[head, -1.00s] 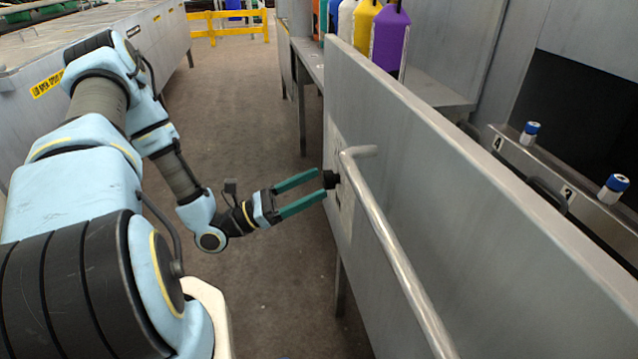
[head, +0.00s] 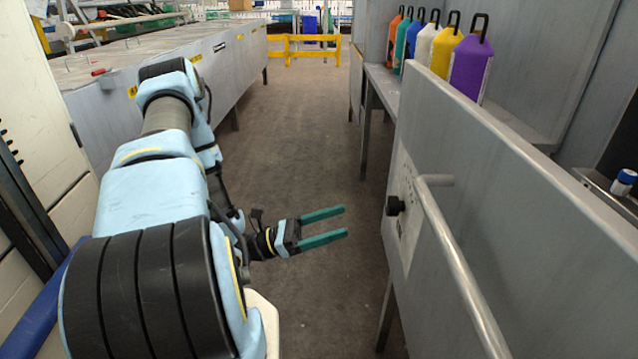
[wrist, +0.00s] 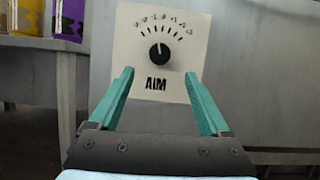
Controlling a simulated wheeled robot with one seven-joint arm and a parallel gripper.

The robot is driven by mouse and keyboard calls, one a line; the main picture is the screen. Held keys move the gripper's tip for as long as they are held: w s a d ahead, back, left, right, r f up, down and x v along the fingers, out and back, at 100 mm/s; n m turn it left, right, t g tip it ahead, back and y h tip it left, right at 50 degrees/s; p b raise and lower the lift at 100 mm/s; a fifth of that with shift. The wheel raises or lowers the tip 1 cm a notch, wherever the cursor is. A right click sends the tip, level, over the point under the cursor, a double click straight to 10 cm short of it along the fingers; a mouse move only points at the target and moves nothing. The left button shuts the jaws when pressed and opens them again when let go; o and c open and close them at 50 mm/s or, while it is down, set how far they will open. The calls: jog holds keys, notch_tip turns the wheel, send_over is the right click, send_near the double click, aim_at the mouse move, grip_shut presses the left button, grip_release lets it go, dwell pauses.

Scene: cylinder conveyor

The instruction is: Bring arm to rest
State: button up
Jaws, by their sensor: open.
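My gripper (head: 346,222) is open and empty, with its two green fingers apart. In the head view it hangs over the floor to the left of the grey panel (head: 500,190), clear of it. A black knob (head: 396,206) sits on a white plate on the panel's left face. In the wrist view the knob (wrist: 160,53) is in front of my fingers, on the dial plate (wrist: 160,25) marked "AIM", with a gap between the fingers and the knob.
A metal rail (head: 455,260) runs along the panel. Several coloured bottles (head: 470,65) stand on a shelf behind it. A long grey bench (head: 220,65) is at the left, and a yellow barrier (head: 305,48) is at the back. The floor between (head: 300,130) is clear.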

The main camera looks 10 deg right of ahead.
jog(key=s+a+r+m+g+y+p, duration=0.65)
jog(key=s+r+m+y, duration=0.2)
jog(key=m+y, duration=0.5)
jog(key=w+a+r+m+t+y+p, duration=0.4)
jog(key=w+a+r+m+t+y, duration=0.1)
jog(key=w+a+r+t+y, duration=0.3)
notch_tip(320, 180, up, 4)
jog(key=shift+w+a+f+t, duration=0.15)
jog(key=shift+w+a+t, duration=0.3)
jog(key=shift+t, duration=0.8)
